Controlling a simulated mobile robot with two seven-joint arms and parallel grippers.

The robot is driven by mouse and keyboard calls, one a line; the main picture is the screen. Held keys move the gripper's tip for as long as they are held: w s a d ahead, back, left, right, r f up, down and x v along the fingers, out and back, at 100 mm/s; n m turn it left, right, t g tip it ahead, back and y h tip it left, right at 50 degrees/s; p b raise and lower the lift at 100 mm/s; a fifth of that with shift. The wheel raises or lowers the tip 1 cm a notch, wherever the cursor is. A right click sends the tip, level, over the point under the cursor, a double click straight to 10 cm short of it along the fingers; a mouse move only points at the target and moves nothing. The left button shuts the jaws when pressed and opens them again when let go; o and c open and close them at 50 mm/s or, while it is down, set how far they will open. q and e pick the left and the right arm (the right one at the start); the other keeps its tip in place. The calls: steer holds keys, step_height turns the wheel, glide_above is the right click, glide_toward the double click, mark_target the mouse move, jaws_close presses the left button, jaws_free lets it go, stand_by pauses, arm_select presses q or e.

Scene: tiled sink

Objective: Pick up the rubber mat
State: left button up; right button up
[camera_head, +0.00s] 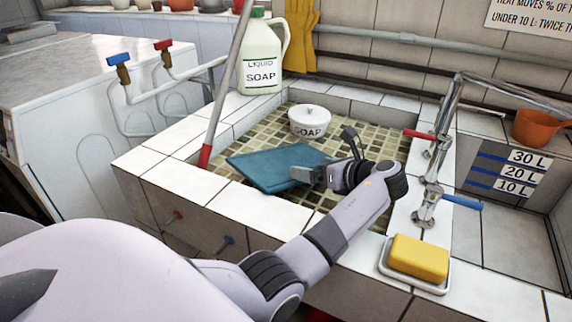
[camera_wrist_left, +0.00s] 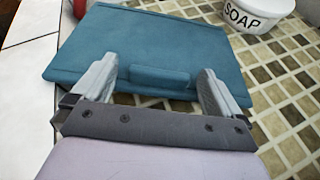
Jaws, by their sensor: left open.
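The teal rubber mat (camera_head: 272,166) lies on the mosaic-tiled sink floor, near the front left rim. In the left wrist view, the mat (camera_wrist_left: 150,42) fills the upper middle, with a raised tab (camera_wrist_left: 160,78) on its near edge. My left gripper (camera_head: 308,174) is at the mat's right end in the head view. In the left wrist view, my left gripper (camera_wrist_left: 160,85) is open, with one finger on each side of the tab. I cannot tell whether the fingers touch the mat. My right gripper is not in view.
A white soap bowl (camera_head: 309,121) stands behind the mat. A red-tipped pole (camera_head: 222,90) leans at the left rim. A soap jug (camera_head: 262,55) stands behind. Taps (camera_head: 432,185) and a yellow soap block (camera_head: 419,257) are at right. Open sink floor (camera_head: 385,140) lies right of the bowl.

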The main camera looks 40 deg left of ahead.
arm_select(q)
steer(key=shift+d, duration=0.1)
steer(key=c, duration=1.2)
steer(key=shift+r, duration=0.1)
steer(key=shift+c, duration=1.3)
steer(key=shift+r, duration=0.1)
